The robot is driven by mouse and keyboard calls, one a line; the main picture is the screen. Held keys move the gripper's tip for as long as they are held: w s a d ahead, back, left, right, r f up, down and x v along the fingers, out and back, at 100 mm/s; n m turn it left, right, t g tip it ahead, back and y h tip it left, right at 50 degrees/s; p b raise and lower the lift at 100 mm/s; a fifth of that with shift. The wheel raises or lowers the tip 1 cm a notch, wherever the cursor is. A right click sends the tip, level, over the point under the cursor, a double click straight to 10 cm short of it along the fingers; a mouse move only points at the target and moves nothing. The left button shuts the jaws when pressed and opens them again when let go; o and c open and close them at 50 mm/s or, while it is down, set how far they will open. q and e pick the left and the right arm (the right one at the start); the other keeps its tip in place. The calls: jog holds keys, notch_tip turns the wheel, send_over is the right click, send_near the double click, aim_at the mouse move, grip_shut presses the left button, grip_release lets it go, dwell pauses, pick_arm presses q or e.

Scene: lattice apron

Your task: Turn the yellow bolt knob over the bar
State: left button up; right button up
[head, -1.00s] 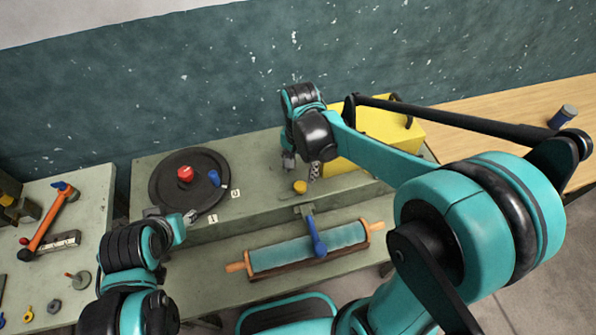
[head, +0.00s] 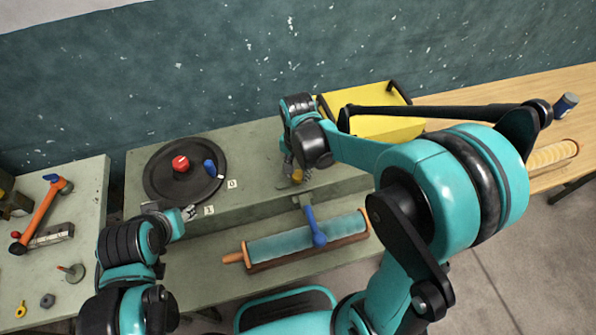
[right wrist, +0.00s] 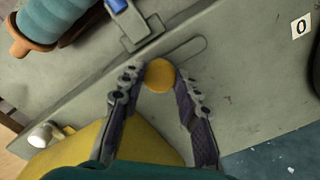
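The yellow bolt knob (head: 297,176) is a small round cap on the grey-green raised ledge, behind the blue-handled lever. It also shows from above in the right wrist view (right wrist: 160,74). My right gripper (head: 292,174) is at the knob. I cannot clearly make out a separate bar. My left gripper (head: 187,213) is near the dark disc's front edge; its opening is too small to judge.
The blue-handled lever (head: 314,228) stands in front of the knob, over a teal roller (head: 275,243). A yellow box (head: 365,105) stands behind my right arm. A dark disc (head: 155,190) with red and blue knobs lies left.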

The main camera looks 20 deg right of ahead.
jog(key=shift+n, duration=0.4)
jog(key=n, duration=0.7)
jog(key=shift+n+p, duration=0.3)
jog(key=n, duration=0.4)
jog(key=shift+n, duration=0.3)
jog(key=n, duration=0.4)
jog(key=shift+n, duration=0.3)
jog(key=o, duration=1.2)
jog(key=shift+c, duration=0.2)
